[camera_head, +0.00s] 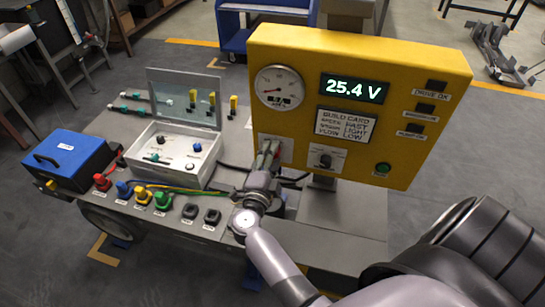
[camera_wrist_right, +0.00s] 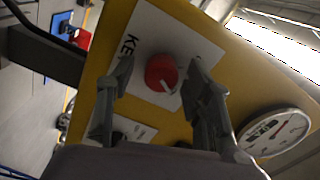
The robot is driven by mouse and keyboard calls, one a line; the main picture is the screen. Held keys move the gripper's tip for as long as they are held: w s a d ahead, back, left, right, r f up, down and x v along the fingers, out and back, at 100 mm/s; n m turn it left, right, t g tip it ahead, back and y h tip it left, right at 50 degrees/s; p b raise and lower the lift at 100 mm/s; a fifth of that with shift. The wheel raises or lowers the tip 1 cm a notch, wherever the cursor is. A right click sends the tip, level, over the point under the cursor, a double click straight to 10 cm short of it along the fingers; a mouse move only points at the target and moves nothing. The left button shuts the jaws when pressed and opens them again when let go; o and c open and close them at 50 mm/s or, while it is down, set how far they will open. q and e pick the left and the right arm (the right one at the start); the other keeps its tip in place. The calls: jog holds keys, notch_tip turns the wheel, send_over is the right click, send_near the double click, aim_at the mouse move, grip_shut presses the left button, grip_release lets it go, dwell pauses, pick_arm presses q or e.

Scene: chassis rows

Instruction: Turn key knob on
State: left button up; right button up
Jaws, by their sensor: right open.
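The red key knob (camera_wrist_right: 161,74) sits on a white plate (camera_wrist_right: 190,40) lettered "KE", the rest of the word being hidden. The plate is on the yellow panel (camera_head: 420,62). My right gripper (camera_head: 269,152) is open in front of the lower left of the panel. In the right wrist view its two fingers stand on either side of the knob, apart from each other. I cannot tell whether they touch it. In the head view the gripper largely hides the knob. My left gripper is not in view.
The panel carries a round gauge (camera_head: 279,87), a display (camera_head: 354,89) reading 25.4 V, a black knob (camera_head: 325,160) and a green button (camera_head: 383,168). An open grey box (camera_head: 172,158), coloured connectors and a blue case (camera_head: 66,157) stand on the bench at left.

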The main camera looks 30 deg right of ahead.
dwell(0.4)
jog(key=s+a+n+b, duration=0.2)
jog(key=s+a+n, duration=0.9)
jog(key=a+n, duration=0.25)
jog(key=a+f+n+t+y+b, duration=0.1)
jog(key=f+n+y, duration=0.3)
jog(key=f, duration=0.5)
jog(key=a+f+n+t+y+b, duration=0.1)
jog(key=a+f+n+y, duration=0.2)
jog(key=f, duration=0.5)
jog(key=w+a+f+n+t+y, duration=0.1)
jog(key=a+f+n+t+y, duration=0.1)
jog(key=a+f+n+y, duration=0.2)
jog(key=shift+a+f+n+y+b, duration=0.35)
jog(key=shift+f+y, duration=1.15)
jog(key=shift+f, duration=1.3)
jog(key=shift+d, duration=0.1)
